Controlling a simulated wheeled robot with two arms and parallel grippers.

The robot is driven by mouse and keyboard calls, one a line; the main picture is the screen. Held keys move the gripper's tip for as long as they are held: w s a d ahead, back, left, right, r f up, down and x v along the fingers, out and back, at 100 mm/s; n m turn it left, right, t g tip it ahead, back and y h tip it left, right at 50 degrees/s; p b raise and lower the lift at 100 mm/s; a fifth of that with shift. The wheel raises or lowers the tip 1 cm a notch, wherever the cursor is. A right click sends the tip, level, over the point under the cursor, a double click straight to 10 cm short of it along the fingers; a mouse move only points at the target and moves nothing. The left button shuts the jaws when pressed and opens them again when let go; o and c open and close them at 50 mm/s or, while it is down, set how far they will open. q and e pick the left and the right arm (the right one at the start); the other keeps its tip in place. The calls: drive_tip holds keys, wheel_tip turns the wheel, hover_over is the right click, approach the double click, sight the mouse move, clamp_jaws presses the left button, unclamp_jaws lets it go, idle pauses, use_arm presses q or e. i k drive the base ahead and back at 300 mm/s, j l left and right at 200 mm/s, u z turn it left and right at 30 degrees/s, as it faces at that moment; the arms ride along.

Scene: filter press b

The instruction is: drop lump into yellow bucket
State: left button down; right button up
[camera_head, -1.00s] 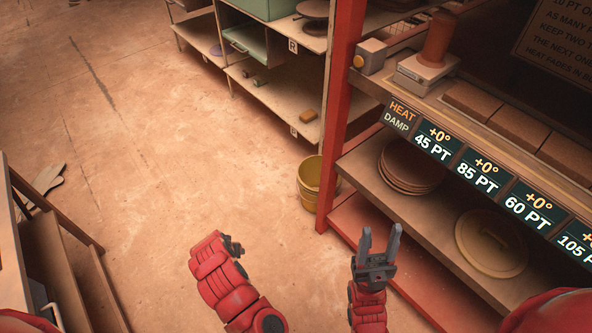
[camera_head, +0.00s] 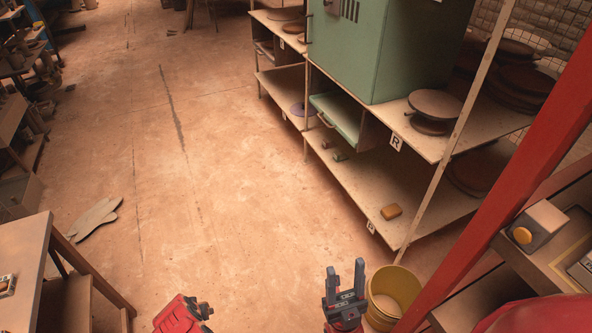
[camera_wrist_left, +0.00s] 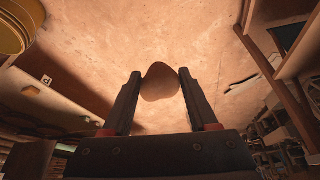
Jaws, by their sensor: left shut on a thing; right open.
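The yellow bucket (camera_head: 397,284) stands on the floor at the bottom right of the head view, beside the red post. It also shows at the top left of the left wrist view (camera_wrist_left: 22,28). My left gripper (camera_wrist_left: 159,80) is shut on a brown, rounded lump (camera_wrist_left: 160,84), held between its fingertips. In the head view my left arm is at the bottom edge, left of the bucket and apart from it; the lump cannot be made out there. My right gripper (camera_head: 346,271) is open and empty, just left of the bucket's rim in the picture.
A shelf unit with a green cabinet (camera_head: 388,50) stands behind the bucket. The red post (camera_head: 490,190) rises right of the bucket. A wooden table (camera_head: 25,262) is at left. The floor between is clear.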

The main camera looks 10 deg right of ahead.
sight(390, 310)
drive_tip(key=i+z, duration=0.3)
drive_tip(key=i+j+z, duration=0.2)
drive_tip(key=z, duration=0.15)
drive_tip(key=i+z, duration=0.25)
drive_tip(key=z, duration=0.15)
drive_tip(key=i+j+z, duration=0.15)
drive_tip(key=z, duration=0.3)
